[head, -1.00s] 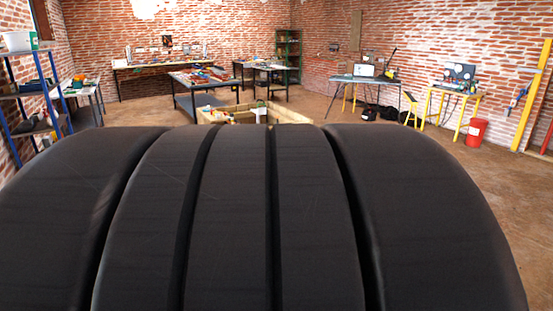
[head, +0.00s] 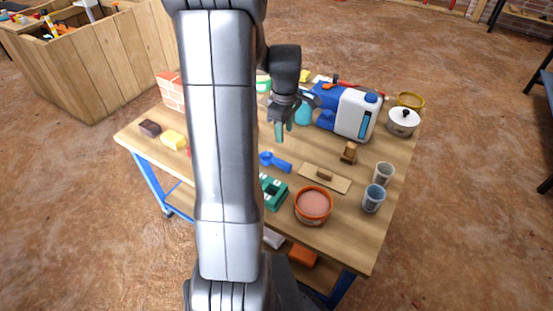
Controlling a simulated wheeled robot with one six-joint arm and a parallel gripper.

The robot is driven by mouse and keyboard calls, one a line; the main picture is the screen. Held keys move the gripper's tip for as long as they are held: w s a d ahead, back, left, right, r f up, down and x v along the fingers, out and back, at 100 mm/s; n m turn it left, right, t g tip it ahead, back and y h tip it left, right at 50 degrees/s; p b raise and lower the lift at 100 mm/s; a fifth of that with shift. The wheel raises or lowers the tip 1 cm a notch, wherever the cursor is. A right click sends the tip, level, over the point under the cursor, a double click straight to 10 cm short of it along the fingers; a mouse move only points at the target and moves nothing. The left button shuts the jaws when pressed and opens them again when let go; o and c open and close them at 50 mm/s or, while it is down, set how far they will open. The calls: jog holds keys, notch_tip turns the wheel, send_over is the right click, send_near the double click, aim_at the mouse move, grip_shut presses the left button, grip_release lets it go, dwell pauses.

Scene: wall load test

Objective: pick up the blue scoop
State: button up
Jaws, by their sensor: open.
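The blue scoop (head: 280,163) lies on the wooden table near its middle, just right of my arm. Its left end is close to the arm's edge in the picture. My gripper (head: 284,131) points down over the table, above and beyond the scoop in the picture. Its two teal fingers are apart with nothing seen between them. The gripper and the scoop do not touch.
Near the scoop are a green block-like item (head: 273,192), a trowel-like float (head: 325,177) and an orange tub (head: 313,204). A white and blue jug (head: 357,114) stands behind right. Two cups (head: 373,198) stand near the right edge. My arm hides part of the table.

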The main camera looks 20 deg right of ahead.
jog(key=b, duration=0.1)
send_over(282, 162)
jog(key=f, duration=0.6)
jog(key=shift+s+d+f, duration=0.15)
jog(key=shift+s+f, duration=0.1)
jog(key=shift+f, duration=0.05)
jog(key=shift+w+f+b, duration=0.15)
jog(key=shift+f+b, duration=0.3)
jog(key=shift+f, duration=1.1)
jog(key=shift+w+f+b, duration=0.1)
jog(key=shift+f+b, duration=0.3)
jog(key=shift+f, duration=1.15)
grip_shut()
